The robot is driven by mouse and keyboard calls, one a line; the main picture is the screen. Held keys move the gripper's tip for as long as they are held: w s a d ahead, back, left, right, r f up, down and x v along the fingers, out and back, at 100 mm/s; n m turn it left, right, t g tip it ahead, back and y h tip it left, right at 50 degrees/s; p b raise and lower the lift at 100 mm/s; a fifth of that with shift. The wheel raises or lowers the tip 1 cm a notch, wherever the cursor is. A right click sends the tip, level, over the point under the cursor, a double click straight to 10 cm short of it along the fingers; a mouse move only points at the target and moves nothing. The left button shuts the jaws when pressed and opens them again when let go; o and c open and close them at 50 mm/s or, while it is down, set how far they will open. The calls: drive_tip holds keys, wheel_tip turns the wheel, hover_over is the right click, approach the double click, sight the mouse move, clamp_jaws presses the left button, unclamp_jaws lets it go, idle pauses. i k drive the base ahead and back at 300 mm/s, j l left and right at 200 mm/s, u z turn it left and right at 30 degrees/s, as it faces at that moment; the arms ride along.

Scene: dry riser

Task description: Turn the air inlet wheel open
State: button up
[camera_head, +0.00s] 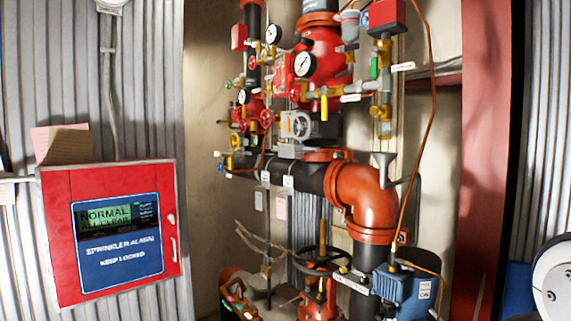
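Several handwheels show on the riser pipework, and I cannot tell from this view which one is the air inlet wheel. A grey spoked wheel (301,125) faces me on a grey box-like body at the middle. A small yellow wheel (235,140) and a small red wheel (266,117) sit to its left. A large dark wheel (322,255) lies roughly level on an upright stem low in the middle. No label on these wheels is readable. My gripper is not in view; a white rounded part of my arm (552,282) shows at the lower right edge, apart from the pipework.
A red sprinkler alarm box (110,283) reading "NORMAL ALL CLEAR" stands at the left. A large orange elbow pipe (364,200) and a blue box (402,290) stand right of centre. A thin copper pipe (433,95) curves down near the red post (487,130).

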sight(252, 62)
drive_tip(key=u, duration=0.5)
drive_tip(key=i+l+u, duration=0.1)
drive_tip(key=u, duration=0.4)
drive_tip(key=i+u, duration=0.1)
drive_tip(key=u, duration=0.4)
drive_tip(key=l+u, duration=0.15)
drive_tip(key=u, duration=0.35)
drive_tip(key=l+u, duration=0.1)
drive_tip(key=u, duration=0.4)
drive_tip(key=i+l+u, duration=0.1)
drive_tip(key=l+u, duration=0.55)
